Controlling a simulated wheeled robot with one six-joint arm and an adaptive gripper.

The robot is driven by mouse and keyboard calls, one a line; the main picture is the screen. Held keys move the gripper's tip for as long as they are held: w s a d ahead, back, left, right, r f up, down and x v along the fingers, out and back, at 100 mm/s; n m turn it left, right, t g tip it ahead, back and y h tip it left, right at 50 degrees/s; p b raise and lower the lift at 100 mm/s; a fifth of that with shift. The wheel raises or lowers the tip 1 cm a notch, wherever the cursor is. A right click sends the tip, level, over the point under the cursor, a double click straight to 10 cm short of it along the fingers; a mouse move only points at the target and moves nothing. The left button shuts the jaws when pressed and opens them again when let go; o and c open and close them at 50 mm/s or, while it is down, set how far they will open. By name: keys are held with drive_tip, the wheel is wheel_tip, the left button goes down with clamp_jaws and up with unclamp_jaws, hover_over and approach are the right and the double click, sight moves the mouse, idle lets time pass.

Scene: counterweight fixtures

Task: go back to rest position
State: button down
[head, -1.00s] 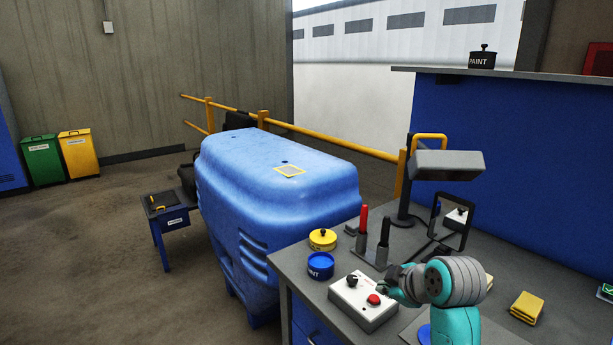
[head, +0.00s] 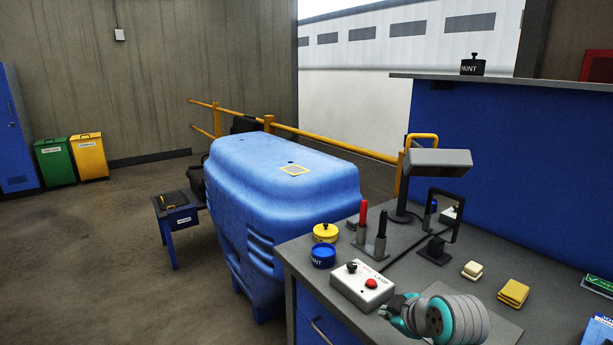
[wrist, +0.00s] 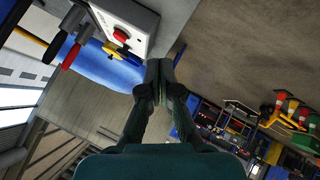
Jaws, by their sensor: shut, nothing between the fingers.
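My gripper (wrist: 159,72) is shut and empty in the wrist view, its fingertips together. In the head view it is at the bottom right, partly hidden by my arm, just right of the white control box. The control box (head: 347,289), with a black knob and a red button (head: 372,283), sits on the grey workbench (head: 421,275). The box also shows at the top of the wrist view (wrist: 139,26), close to my fingers but apart from them.
A lamp (head: 438,162), a small mirror and yellow cloths (head: 513,293) lie around the bench. A large blue counterweight (head: 280,200) stands left.

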drive_tip(key=s+f+m+t+h, duration=0.25)
drive_tip(key=s+f+m, duration=0.45)
drive_tip(key=s+f, duration=1.45)
drive_tip(key=s+r+m+t, duration=0.2)
drive_tip(key=s+m, duration=0.1)
drive_tip(key=s, duration=1.5)
drive_tip(key=s+r+m+t, duration=0.1)
drive_tip(key=s+r, duration=0.7)
drive_tip(key=s, duration=0.4)
drive_tip(key=shift+s+m, duration=0.2)
drive_tip(key=shift+m, duration=0.1)
drive_tip(key=shift+d, duration=0.1)
